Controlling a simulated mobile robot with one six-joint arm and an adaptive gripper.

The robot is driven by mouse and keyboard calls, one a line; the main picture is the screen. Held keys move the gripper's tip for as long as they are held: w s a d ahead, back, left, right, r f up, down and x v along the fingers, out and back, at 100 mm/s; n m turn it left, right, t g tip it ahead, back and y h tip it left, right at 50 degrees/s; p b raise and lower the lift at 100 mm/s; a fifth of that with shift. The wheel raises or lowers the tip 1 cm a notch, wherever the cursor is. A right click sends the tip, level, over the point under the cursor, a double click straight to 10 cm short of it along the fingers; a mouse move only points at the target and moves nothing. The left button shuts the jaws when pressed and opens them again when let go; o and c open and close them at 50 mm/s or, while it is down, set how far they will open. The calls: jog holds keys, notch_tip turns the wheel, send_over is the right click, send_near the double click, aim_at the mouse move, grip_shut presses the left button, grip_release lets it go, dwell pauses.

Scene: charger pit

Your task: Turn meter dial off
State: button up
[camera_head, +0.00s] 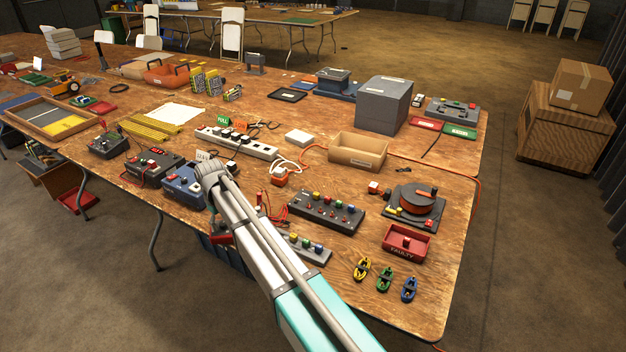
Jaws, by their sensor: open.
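My arm reaches from the lower right to the table's front edge, and its grey wrist is beside a blue box (182,187) with a pale face, which may be the meter. My gripper (214,212) shows only as a small dark part below the wrist, at the right side of the blue box. It is open, and I see nothing held in it. The dial is not clear at this size, and my wrist covers the box's right part. I cannot tell whether the gripper touches it.
A black box with a red display (152,166) and another black box (108,145) stand to the left. A white power strip (238,142) lies behind. A switch panel (326,210), an open tan box (357,152) and a red tray (406,243) are to the right. Cables lie around my wrist.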

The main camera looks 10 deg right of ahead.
aim_at(223, 223)
jog(key=m, duration=0.3)
jog(key=shift+m, duration=0.4)
jog(key=m, duration=0.3)
jog(key=shift+m, duration=0.4)
jog(key=m, duration=0.6)
jog(key=shift+m, duration=0.4)
notch_tip(223, 223, up, 14)
jog(key=p, duration=1.4)
jog(key=w+d+f+n+b, duration=0.2)
jog(key=d+n, duration=0.2)
jog(key=d, duration=0.5)
jog(key=w+d+f+n+b, duration=0.2)
jog(key=d+n, duration=0.3)
jog(key=d, duration=0.5)
jog(key=w+d+f+n+y+b, duration=0.1)
jog(key=w+d+n, duration=0.3)
jog(key=d, duration=0.6)
jog(key=shift+w+d+f+n+t+b, duration=0.2)
jog(key=shift+f+n+t+b, duration=0.1)
jog(key=shift+f+n+b, duration=0.3)
jog(key=shift+f, duration=0.1)
jog(key=shift+s, duration=0.15)
